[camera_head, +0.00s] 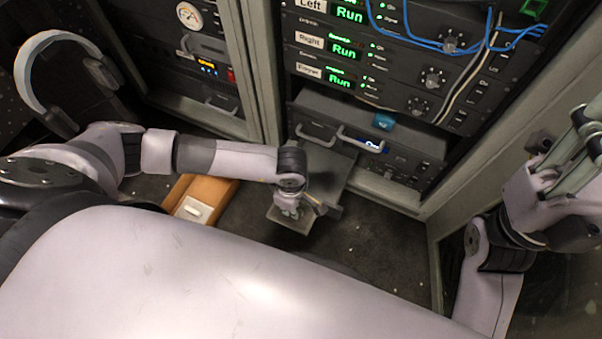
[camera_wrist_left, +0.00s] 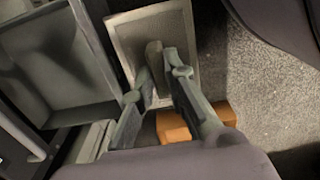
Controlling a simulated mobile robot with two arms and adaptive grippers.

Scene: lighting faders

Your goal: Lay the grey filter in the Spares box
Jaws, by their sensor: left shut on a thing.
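The grey filter (camera_wrist_left: 165,24) is a flat framed panel with a raised tab. My left gripper (camera_wrist_left: 163,75) is shut on this tab in the left wrist view. In the head view the filter (camera_head: 299,226) shows partly below my left gripper (camera_head: 289,208), in front of the open drawer. An orange-brown box (camera_head: 222,190) with a pale item or label on it stands on the floor to the left, apparently the Spares box; its lettering cannot be read. Part of it shows in the left wrist view (camera_wrist_left: 172,126). My right gripper (camera_head: 583,135) is at the far right, away from these things; its opening is unclear.
A grey drawer (camera_head: 325,160) stands pulled out of the equipment rack (camera_head: 400,155), close to my left gripper. Blue and white cables (camera_head: 480,60) hang on the rack's front. Headphones (camera_head: 40,45) are at the upper left. Dark floor (camera_head: 375,235) is clear right of the filter.

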